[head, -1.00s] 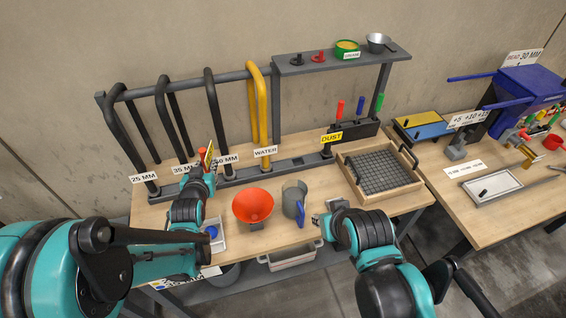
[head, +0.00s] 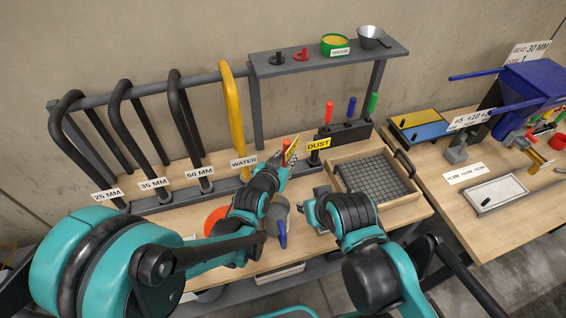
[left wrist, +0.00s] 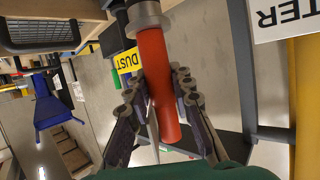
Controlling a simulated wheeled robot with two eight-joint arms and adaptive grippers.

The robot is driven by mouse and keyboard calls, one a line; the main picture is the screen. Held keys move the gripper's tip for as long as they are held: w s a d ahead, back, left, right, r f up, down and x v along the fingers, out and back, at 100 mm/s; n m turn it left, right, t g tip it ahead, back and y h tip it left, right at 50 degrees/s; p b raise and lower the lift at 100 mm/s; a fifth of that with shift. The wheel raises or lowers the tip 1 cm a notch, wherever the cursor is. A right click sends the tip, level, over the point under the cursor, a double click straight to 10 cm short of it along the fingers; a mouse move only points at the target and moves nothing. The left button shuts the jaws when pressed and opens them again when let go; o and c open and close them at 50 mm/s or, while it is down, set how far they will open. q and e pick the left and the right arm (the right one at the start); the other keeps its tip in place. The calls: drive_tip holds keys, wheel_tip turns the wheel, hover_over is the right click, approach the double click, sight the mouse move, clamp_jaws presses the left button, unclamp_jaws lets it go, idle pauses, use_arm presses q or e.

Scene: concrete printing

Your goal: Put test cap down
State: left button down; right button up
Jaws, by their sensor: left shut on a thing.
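My left gripper (left wrist: 155,105) is shut on the red cylindrical handle (left wrist: 155,85) of what looks like the test cap, with a round grey metal end (left wrist: 148,14). In the head view this gripper (head: 284,160) is at the rear rail, just left of the yellow DUST sign (head: 319,144), which also shows in the left wrist view (left wrist: 127,63). I cannot tell whether the cap touches anything there; its lower part is hidden by my arm in the head view. My right gripper (head: 314,217) hovers over the table's front, near the tray; its finger opening is unclear.
Black hoses marked 25, 35 and 50 MM and a yellow hose (head: 232,105) marked WATER stand left. A red funnel (head: 214,221) and grey jug (head: 281,225) are partly behind my left arm. A wooden tray with a grid (head: 400,216) lies right. A shelf (head: 335,62) is above.

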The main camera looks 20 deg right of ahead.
use_arm(q)
drive_tip(key=shift+w+d+f+b, duration=0.1)
drive_tip(key=shift+w+f+b, duration=0.5)
drive_tip(key=shift+w+f, duration=0.65)
drive_tip(key=shift+w+d+f+b, duration=0.1)
drive_tip(key=shift+w+f+b, duration=0.55)
drive_tip(key=shift+w+f, duration=0.65)
drive_tip(key=shift+w+d+f+b, duration=0.1)
drive_tip(key=shift+w+f+b, duration=0.65)
drive_tip(key=shift+f, duration=0.8)
drive_tip(key=shift+w, duration=0.1)
drive_tip(key=shift+f, duration=0.1)
drive_tip(key=c, duration=1.3)
unclamp_jaws()
drive_tip(key=shift+r, duration=0.25)
drive_tip(key=p+v, duration=0.2)
drive_tip(key=v, duration=0.5)
drive_tip(key=shift+a, duration=0.2)
